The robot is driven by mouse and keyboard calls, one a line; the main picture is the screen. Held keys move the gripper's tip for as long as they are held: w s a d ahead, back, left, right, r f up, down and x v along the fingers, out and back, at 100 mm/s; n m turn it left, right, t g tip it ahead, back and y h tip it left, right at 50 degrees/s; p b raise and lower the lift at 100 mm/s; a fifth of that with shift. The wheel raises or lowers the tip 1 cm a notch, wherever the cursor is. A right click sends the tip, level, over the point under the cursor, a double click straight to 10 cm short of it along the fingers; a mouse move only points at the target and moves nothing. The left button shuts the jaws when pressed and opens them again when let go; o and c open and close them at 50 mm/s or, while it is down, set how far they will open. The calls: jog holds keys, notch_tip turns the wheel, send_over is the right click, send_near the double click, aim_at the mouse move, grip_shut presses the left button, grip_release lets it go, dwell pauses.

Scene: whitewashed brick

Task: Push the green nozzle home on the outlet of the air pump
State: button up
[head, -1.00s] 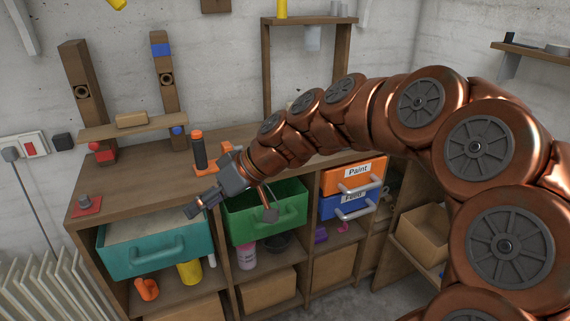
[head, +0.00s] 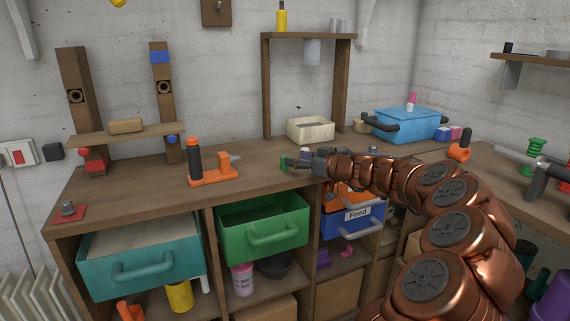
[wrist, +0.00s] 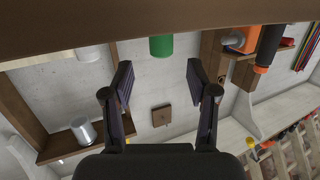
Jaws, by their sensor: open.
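The green nozzle (head: 284,162) stands upright on the workbench, right of the air pump. The air pump (head: 215,177) is orange with a black upright handle, and its grey outlet (head: 235,158) sticks out to the right, bare. My gripper (head: 300,163) is low over the bench, its fingers pointing left at the nozzle. In the wrist view, which is upside down, my open gripper (wrist: 160,75) has a finger on each side of the line to the nozzle (wrist: 161,46). The nozzle appears centred, just beyond the fingertips; contact cannot be told. The pump (wrist: 240,40) shows at the right.
A cream box (head: 310,129) stands behind my gripper, under a wooden shelf frame (head: 267,90). A blue tub (head: 408,126) is further right. The green drawer (head: 262,224) and teal drawer (head: 142,260) stick out below the bench. The bench between pump and nozzle is clear.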

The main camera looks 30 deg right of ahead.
aim_at(285, 156)
jog(key=x, duration=0.2)
jog(key=f+x, duration=0.1)
jog(key=x, duration=0.1)
jog(key=shift+a, duration=0.1)
jog(key=shift+x, duration=0.8)
jog(key=shift+c, duration=0.4)
grip_shut()
jog(key=shift+r, duration=0.15)
